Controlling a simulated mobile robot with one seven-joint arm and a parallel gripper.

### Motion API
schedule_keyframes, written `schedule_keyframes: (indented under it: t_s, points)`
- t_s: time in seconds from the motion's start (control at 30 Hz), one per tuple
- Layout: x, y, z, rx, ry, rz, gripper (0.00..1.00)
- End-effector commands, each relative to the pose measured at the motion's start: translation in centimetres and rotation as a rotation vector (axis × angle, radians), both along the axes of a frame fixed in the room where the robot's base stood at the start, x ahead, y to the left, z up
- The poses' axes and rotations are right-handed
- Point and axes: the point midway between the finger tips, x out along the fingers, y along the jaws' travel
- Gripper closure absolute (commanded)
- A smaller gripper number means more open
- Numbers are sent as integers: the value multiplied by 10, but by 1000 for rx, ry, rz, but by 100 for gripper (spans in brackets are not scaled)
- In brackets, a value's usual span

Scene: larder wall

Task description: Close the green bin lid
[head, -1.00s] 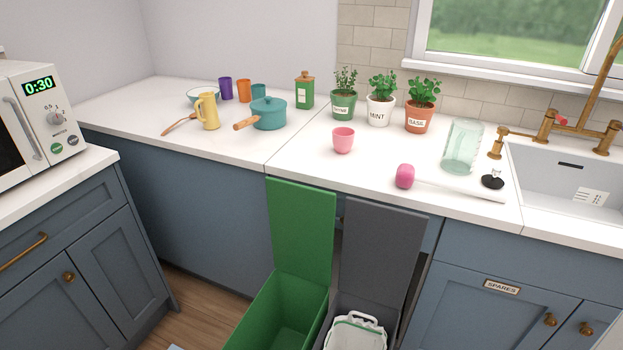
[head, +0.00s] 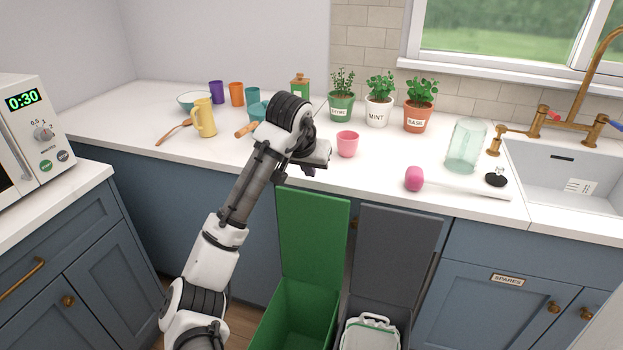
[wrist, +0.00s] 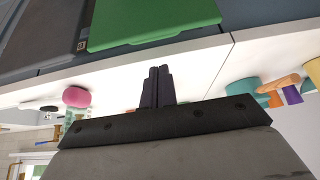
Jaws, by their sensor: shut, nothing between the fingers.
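The green bin (head: 290,318) stands low in front of the counter, with its green lid (head: 314,236) raised upright at the back. The inside of the bin looks empty. My gripper (head: 322,155) is above the counter edge, just above the top of the green lid in the head view. In the wrist view my gripper (wrist: 158,84) is shut, its two dark fingers together and empty. The green lid (wrist: 150,22) shows there beyond the fingertips, with a gap of white counter between.
A grey bin with a raised grey lid (head: 395,245) stands right beside the green one and holds a white liner (head: 370,333). A pink cup (head: 347,143) stands on the counter close to my gripper. A teal pot (head: 257,112) is partly hidden behind my arm.

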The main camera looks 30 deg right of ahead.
Motion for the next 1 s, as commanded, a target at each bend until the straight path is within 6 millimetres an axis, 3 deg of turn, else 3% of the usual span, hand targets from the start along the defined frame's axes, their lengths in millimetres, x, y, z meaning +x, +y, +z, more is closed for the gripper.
schedule_keyframes:
  t_s: [0.53,1.0]
  points:
    - [29,-31,-73,4,3,0,100]
    - [33,-36,-84,2,0,0,100]
